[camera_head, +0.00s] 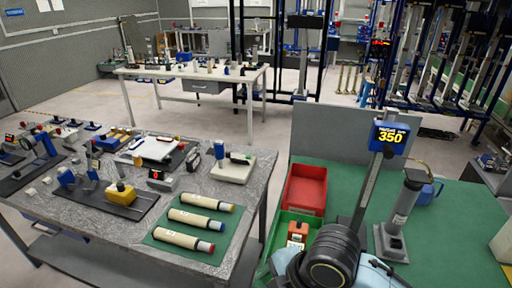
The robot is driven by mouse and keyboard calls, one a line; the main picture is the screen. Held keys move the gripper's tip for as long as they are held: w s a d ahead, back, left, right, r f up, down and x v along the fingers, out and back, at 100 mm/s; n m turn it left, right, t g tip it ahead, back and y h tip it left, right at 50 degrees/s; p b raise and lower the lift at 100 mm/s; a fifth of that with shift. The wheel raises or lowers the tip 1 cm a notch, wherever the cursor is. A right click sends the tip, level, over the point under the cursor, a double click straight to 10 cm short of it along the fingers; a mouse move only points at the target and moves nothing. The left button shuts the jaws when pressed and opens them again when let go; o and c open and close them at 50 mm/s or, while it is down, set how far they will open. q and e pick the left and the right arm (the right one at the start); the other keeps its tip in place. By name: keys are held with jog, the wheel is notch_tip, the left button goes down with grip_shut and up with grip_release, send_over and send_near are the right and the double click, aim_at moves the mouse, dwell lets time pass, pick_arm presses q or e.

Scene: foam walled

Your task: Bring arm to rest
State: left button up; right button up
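Neither of my grippers shows in the head view. A rounded black joint with pale blue-grey housing shows at the bottom edge, right of the middle; it looks like part of my own arm. It stands in front of the green-topped bench (455,225) and hides part of it. I cannot tell which arm it belongs to or how its gripper stands.
A grey table (100,222) at left holds several tools and cylinders. Open floor lies behind it.

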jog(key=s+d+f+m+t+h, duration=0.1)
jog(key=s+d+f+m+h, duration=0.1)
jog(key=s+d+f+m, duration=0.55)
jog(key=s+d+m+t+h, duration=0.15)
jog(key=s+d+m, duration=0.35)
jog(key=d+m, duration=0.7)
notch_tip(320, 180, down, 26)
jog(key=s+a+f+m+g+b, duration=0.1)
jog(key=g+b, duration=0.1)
jog(key=b, duration=0.2)
pick_arm(q)
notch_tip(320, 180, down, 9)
jog(key=b, duration=0.4)
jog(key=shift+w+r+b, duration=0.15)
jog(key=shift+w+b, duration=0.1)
jog(key=shift+b, duration=0.15)
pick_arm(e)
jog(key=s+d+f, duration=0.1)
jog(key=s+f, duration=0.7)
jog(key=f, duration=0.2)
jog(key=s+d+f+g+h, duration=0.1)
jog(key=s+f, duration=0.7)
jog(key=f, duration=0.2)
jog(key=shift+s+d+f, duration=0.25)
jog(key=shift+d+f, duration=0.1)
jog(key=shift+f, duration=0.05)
